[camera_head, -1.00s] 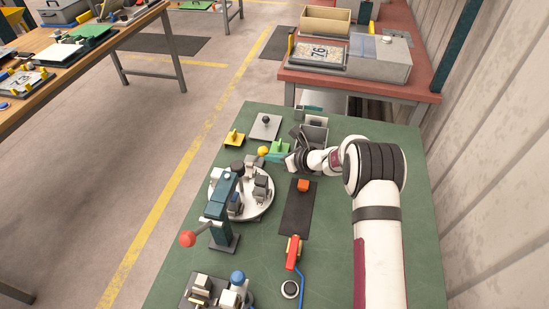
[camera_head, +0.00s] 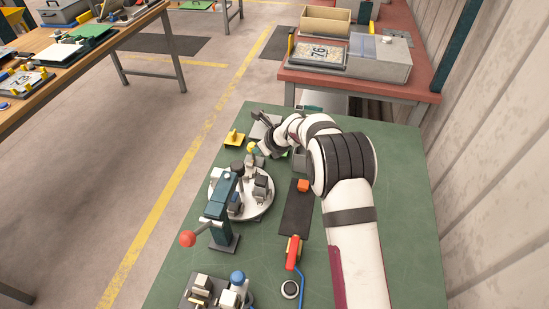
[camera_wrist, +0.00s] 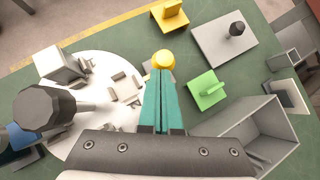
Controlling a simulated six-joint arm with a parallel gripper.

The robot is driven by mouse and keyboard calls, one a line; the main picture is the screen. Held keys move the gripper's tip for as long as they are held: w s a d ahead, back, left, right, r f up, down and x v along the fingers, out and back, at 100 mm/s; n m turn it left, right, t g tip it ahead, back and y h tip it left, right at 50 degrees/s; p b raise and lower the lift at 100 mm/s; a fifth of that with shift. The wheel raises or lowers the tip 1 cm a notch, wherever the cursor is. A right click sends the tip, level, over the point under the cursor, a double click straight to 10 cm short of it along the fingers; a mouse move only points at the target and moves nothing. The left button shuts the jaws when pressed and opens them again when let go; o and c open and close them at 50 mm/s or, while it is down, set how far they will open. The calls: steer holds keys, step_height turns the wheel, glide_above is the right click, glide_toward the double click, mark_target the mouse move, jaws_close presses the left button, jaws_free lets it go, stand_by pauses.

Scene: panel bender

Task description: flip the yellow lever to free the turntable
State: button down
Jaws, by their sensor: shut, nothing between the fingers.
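The yellow lever's ball knob (camera_head: 250,147) stands at the far edge of the round white turntable (camera_head: 262,207), on a pale upright stem. In the wrist view the yellow knob (camera_wrist: 163,60) shows right at the tips of my gripper (camera_wrist: 162,78). My gripper's teal fingers are shut together with nothing between them. The tips look beside or against the knob; I cannot tell whether they touch it. In the head view my wrist hides the fingertips. The turntable carries several grey blocks and clamps.
A yellow bracket (camera_head: 234,139), a grey plate with a black knob (camera_wrist: 237,30), a green block (camera_wrist: 207,90) and an open grey bin (camera_wrist: 262,128) are close by. A teal post with a red-ball handle (camera_head: 187,239) rises beside the turntable. A black mat (camera_head: 297,215) lies right.

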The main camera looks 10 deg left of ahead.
steer(key=shift+a+r, duration=0.2)
steer(key=shift+a, duration=0.9)
steer(key=shift+a+f, duration=0.1)
steer(key=shift+a, duration=1.05)
